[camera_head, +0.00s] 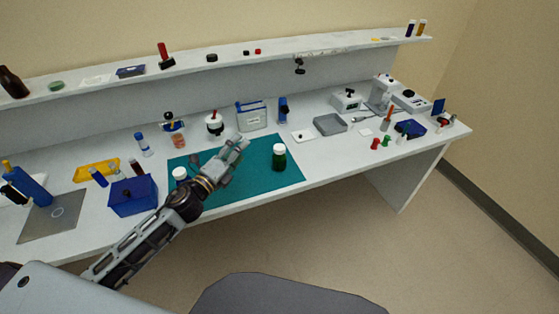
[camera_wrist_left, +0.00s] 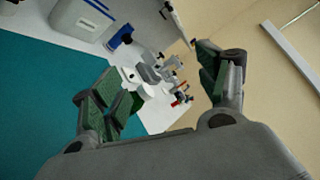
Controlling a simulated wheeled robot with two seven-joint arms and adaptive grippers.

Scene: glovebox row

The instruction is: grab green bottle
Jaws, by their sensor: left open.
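The green bottle (camera_head: 279,158) with a white cap stands upright on the teal mat (camera_head: 255,185), near its right side. My left gripper (camera_head: 238,149) is above the mat, to the left of the bottle and apart from it. In the left wrist view the left gripper (camera_wrist_left: 160,78) has its green-padded fingers spread wide. A white, cap-like shape (camera_wrist_left: 130,77) with dark green below it shows beside the left finger there; the finger hides part of it, and I cannot tell surely that it is the bottle. My right gripper is not in view.
A white-capped container (camera_head: 180,174) stands by my left forearm, near a blue box (camera_head: 133,195). A white bin (camera_head: 251,116) and a white-and-black vessel (camera_head: 214,123) stand behind the mat. A grey tray (camera_head: 330,124) lies right of it. The mat around the bottle is clear.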

